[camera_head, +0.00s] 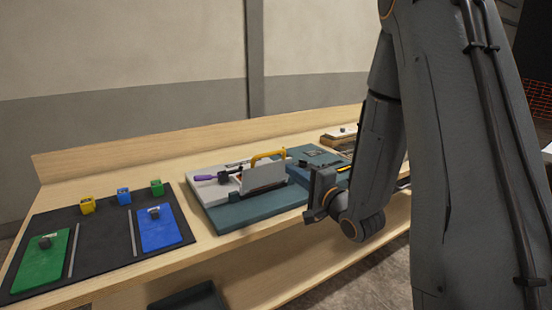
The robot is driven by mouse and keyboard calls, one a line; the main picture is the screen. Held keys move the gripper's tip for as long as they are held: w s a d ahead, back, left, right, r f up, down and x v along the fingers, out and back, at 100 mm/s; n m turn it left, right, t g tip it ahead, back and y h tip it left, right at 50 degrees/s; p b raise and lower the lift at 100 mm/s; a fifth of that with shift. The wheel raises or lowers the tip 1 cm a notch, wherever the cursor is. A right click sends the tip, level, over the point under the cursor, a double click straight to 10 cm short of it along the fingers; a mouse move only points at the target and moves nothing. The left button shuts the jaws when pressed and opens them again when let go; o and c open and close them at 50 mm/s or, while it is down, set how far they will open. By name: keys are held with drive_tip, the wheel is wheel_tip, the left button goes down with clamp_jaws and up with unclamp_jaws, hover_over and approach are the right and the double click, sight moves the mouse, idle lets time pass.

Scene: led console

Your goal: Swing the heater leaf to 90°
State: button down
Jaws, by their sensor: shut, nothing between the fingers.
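A pale grey plate (264,177), which looks like the heater leaf, stands raised at a steep tilt on the teal console (240,214). Its exact angle cannot be told from here. A yellow handle (268,154) arches at its top edge. A purple-handled lever (205,178) lies to its left on a light panel. My gripper (311,214) is at the console's front right, to the right of the plate and apart from it. It is shut and empty; the arm hides part of the console's right side.
A black mat (98,262) at left holds a green plate (42,258) and a blue plate (160,228). Small yellow, blue and green blocks stand along its back. More teal panel (316,156) lies behind my gripper. A dark bin (190,300) sits below the bench's front edge.

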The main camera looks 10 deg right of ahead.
drive_tip(key=p+x, duration=0.3)
drive_tip(key=x, duration=0.6)
drive_tip(key=shift+w+a+r, duration=0.1)
drive_tip(key=shift+w, duration=0.2)
drive_tip(key=w, duration=0.1)
drive_tip(key=w+r, duration=0.1)
drive_tip(key=w+a, duration=0.1)
drive_tip(key=shift+w+r+b, duration=0.25)
drive_tip(key=shift+r+b, duration=0.05)
drive_tip(key=shift+r, duration=0.05)
drive_tip(key=shift+s, duration=0.15)
drive_tip(key=b, duration=0.1)
approach(270, 154)
drive_tip(key=s+r, duration=0.1)
drive_tip(key=r, duration=0.1)
drive_tip(key=s+d+r, duration=0.1)
drive_tip(key=s+r, duration=0.1)
drive_tip(key=shift+s+d+r, duration=0.1)
drive_tip(key=shift+s+r, duration=0.15)
drive_tip(key=shift+s, duration=0.05)
